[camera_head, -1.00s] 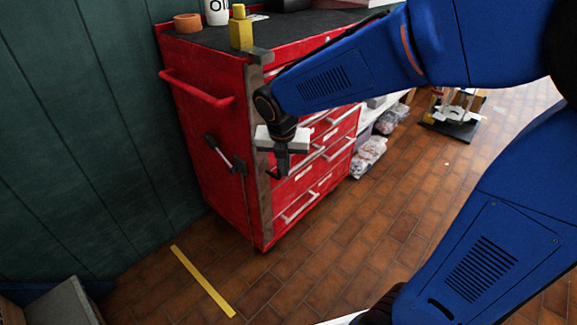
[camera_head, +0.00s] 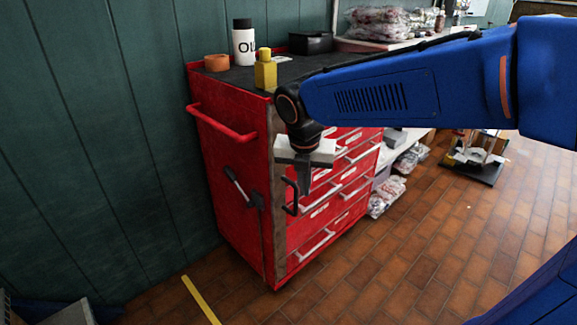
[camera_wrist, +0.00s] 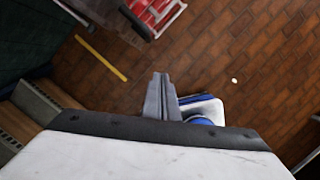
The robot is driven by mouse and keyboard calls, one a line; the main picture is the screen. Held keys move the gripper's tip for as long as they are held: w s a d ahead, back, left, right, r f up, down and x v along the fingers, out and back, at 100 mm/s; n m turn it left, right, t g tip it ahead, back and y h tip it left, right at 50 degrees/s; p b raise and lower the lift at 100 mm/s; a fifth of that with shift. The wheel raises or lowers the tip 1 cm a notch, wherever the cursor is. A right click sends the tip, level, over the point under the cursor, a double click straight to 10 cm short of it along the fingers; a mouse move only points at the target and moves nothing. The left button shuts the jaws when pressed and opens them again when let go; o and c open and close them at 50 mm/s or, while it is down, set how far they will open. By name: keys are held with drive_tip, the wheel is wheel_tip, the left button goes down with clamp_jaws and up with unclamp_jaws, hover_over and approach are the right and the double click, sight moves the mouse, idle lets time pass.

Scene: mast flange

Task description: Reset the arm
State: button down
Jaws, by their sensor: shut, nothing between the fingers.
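My gripper (camera_head: 304,178) hangs below the blue arm, fingers pointing down, in front of the near corner of the red tool cabinet (camera_head: 222,165) in the head view. In the wrist view its fingers (camera_wrist: 161,98) are together and hold nothing, with the tiled floor (camera_wrist: 215,60) far below them. From the head view I cannot tell how wide the gap is between the gripper and the cabinet's drawers.
On the cabinet's dark top stand a yellow block-like piece (camera_head: 265,72), an orange ring (camera_head: 217,62), a white bottle (camera_head: 243,44) and a black box (camera_head: 310,42). A green wall (camera_head: 95,130) is at left. A yellow floor strip (camera_head: 200,299) and open floor lie in front.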

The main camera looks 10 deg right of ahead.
drive_tip(key=s+d+f+m, duration=0.1)
drive_tip(key=s+d+m, duration=0.4)
drive_tip(key=m, duration=0.5)
drive_tip(key=s+d+f+m+t, duration=0.1)
drive_tip(key=s+d+m, duration=0.4)
drive_tip(key=m, duration=0.6)
drive_tip(key=s+d+f+m+t+y, duration=0.1)
drive_tip(key=s+d+m, duration=0.3)
drive_tip(key=s+m, duration=0.5)
drive_tip(key=shift+d+m, duration=0.4)
drive_tip(key=shift+m, duration=0.5)
drive_tip(key=shift+f, duration=0.1)
